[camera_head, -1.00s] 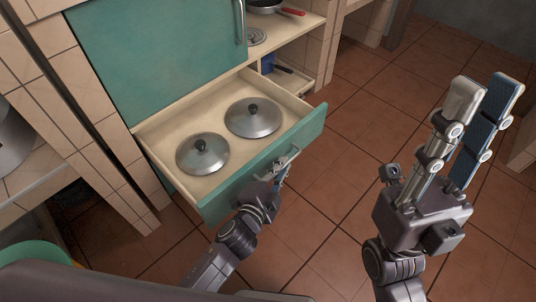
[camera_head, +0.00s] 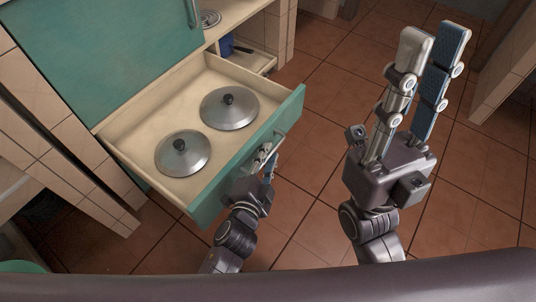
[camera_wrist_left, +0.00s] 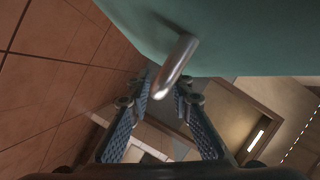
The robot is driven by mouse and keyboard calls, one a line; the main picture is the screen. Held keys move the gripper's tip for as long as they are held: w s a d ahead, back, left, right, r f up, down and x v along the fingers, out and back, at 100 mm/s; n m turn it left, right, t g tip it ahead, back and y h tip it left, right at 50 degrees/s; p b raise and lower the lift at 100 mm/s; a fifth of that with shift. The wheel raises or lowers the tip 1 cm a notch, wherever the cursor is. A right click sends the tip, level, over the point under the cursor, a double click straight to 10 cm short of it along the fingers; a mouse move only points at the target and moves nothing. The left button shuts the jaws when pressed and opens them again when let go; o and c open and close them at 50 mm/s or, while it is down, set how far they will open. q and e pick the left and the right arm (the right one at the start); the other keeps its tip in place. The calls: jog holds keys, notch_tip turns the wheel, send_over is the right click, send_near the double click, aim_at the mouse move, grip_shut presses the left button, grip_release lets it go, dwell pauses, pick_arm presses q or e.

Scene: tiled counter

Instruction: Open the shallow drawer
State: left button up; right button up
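The shallow drawer, with its teal front (camera_head: 215,192) and cream inside, stands pulled out from the cabinet. Two metal lids with dark knobs, one (camera_head: 182,153) to the left and one (camera_head: 229,108) to the right, lie in it. My left gripper (camera_head: 266,160) is at the metal drawer handle (camera_head: 281,136). In the left wrist view, the handle (camera_wrist_left: 174,68) comes down between the converging fingers (camera_wrist_left: 162,88), which look closed around it; the exact contact is partly hidden. My right gripper (camera_head: 434,35) is empty and open, its fingers pointing up, right of the drawer.
A teal cabinet door (camera_head: 110,50) is above the drawer. An open shelf with a blue item (camera_head: 226,44) lies behind it. Tiled walls (camera_head: 75,170) border the left. The tiled floor (camera_head: 320,110) between drawer and right gripper is clear.

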pick_arm(q)
jog(key=shift+o, duration=0.2)
jog(key=shift+s, duration=0.1)
jog(key=v, duration=1.2)
dwell(0.3)
